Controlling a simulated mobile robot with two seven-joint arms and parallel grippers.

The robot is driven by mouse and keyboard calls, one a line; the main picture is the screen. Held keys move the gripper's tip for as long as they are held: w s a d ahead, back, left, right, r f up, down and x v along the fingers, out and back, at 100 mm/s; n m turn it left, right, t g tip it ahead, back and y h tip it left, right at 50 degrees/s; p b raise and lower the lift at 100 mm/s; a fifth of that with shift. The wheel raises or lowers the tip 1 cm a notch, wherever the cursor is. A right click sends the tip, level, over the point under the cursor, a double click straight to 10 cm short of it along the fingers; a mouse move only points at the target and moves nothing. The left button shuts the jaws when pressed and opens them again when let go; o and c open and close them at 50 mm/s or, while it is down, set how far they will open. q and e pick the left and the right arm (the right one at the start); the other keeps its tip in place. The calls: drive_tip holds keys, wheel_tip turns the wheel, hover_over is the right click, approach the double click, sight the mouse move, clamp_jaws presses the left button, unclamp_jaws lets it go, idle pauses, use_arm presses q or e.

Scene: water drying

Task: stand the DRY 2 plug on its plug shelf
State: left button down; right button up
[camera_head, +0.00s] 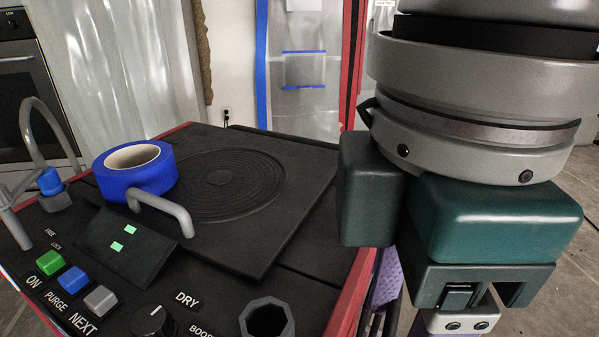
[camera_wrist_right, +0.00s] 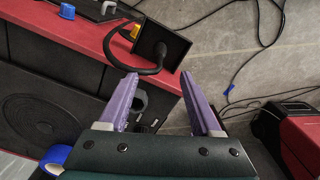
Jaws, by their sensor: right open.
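My right gripper (camera_wrist_right: 158,78) is open, its two purple fingers apart, with nothing seen held between them. In the head view its dark green body hangs at the right, beside the bench, and its fingertips are cut off or hidden. In the right wrist view a black plug-like piece (camera_wrist_right: 160,49) with a thick black cable (camera_wrist_right: 140,70) shows at a dark box-like holder (camera_wrist_right: 176,45), just beyond the fingertips. I cannot read a label, so I cannot tell whether it is the DRY 2 plug or whether the holder is its shelf. My left gripper is not in view.
The red-edged black bench carries a blue tape roll (camera_head: 135,168), a bent grey handle (camera_head: 165,212), buttons, a DRY knob (camera_head: 153,322) and a grey hexagonal socket (camera_head: 267,319). A red case (camera_wrist_right: 296,135) and loose cables (camera_wrist_right: 262,45) lie on the floor.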

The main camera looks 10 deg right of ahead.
wheel_tip(320, 180, up, 3)
drive_tip(key=shift+f, duration=0.1)
idle(0.6)
drive_tip(key=shift+a+f, duration=0.1)
idle(0.6)
